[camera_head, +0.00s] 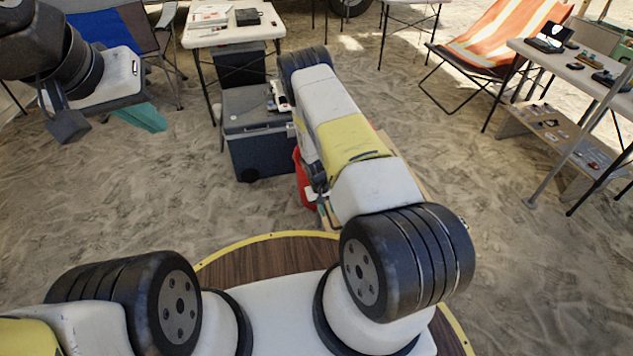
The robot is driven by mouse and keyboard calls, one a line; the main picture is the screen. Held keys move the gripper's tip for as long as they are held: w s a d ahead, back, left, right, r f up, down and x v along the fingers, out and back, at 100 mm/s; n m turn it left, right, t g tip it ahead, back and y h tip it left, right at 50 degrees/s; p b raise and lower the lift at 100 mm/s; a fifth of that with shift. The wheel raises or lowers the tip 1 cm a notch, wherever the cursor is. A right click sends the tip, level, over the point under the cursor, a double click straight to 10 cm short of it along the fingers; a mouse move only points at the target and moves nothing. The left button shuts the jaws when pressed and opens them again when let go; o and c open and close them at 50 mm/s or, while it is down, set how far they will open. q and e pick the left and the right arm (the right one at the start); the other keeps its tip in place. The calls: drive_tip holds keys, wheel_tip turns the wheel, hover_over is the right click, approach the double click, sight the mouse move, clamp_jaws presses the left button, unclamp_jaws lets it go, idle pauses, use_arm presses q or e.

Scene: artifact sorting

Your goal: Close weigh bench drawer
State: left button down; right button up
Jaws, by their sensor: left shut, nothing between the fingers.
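My left gripper (68,127) hangs at the upper left, dark and pointing down, with its fingers shut and nothing held.
A dark grey cooler-like case (262,160) stands on the sand beside my right arm. A red object (303,180) is partly hidden by that arm. A green cloth (140,117) lies at left. An orange striped chair (487,45) and a laptop table (525,47) are at right. Open sand lies between.

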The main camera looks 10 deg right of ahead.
drive_tip(key=shift+d, duration=0.25)
